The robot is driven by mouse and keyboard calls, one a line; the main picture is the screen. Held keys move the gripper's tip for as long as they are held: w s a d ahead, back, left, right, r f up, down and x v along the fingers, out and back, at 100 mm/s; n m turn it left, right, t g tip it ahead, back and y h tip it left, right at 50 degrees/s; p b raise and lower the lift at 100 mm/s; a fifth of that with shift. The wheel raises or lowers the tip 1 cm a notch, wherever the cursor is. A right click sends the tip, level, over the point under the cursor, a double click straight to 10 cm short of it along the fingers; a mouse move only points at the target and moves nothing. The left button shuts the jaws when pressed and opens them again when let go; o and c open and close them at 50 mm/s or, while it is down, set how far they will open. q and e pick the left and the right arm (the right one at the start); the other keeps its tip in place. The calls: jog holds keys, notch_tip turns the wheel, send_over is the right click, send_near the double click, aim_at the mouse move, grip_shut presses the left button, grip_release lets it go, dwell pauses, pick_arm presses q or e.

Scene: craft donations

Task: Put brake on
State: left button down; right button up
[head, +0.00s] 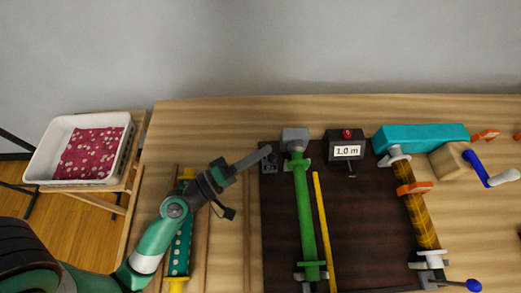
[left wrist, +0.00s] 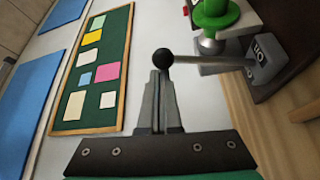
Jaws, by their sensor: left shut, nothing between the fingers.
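The brake shows in the left wrist view as a grey block (left wrist: 265,62) with white lettering and a metal lever ending in a black ball (left wrist: 163,58). In the head view, the small dark block (head: 269,166) stands at the board's left back corner, partly covered by my gripper. My left gripper (head: 266,151) is shut and empty, its fingers reaching over this block. In the left wrist view, its fingertips (left wrist: 160,73) are right by the black ball; I cannot tell whether they touch. My right gripper is not in view.
A green roller (head: 305,215) stands right of the brake on the dark board (head: 280,240), with a yellow rod (head: 322,225) beside it. Behind are a 1.0 m counter box (head: 346,146) and a teal block (head: 420,136). A patterned roller (head: 418,215) and blue crank (head: 478,168) lie right.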

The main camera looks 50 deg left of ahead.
pick_arm(q)
jog(key=shift+s+d+f, duration=0.1)
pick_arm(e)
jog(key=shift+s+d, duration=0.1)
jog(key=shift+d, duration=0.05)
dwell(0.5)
pick_arm(q)
jog(key=w+a+r+p, duration=0.2)
jog(key=a+r, duration=0.1)
jog(key=s+a+f+p, duration=0.1)
jog(key=s+f, duration=0.2)
jog(key=s, duration=0.7)
jog(key=shift+a+f, duration=0.25)
jog(key=shift+a, duration=0.1)
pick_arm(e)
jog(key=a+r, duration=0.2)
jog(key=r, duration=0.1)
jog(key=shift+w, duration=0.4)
